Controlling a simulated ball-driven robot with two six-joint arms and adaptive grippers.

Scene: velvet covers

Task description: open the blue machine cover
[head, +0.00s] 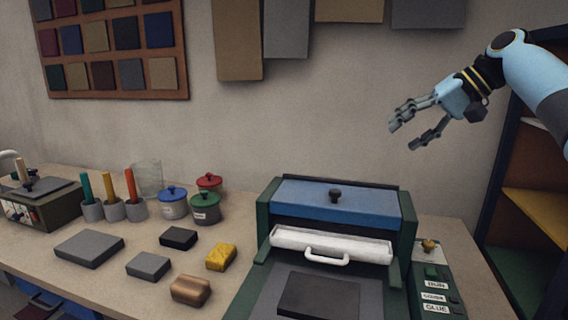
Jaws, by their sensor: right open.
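The blue machine cover (308,199) is a flat blue lid with a small dark knob (335,195) on top. It lies closed across the back of the green-sided machine (263,225). Below its front edge is a white roller-like bar (345,245) with a white handle (327,257). My right gripper (403,138) is in the air above and to the right of the cover, fingers apart and empty, pointing left and down. It touches nothing. My left gripper is not in view.
A control panel (437,290) with labels and a brass knob is at the machine's right. Blocks, colored lidded jars (174,204) and cups with colored sticks (115,209) stand on the table at left. A shelf (540,210) is at far right. The air above the cover is clear.

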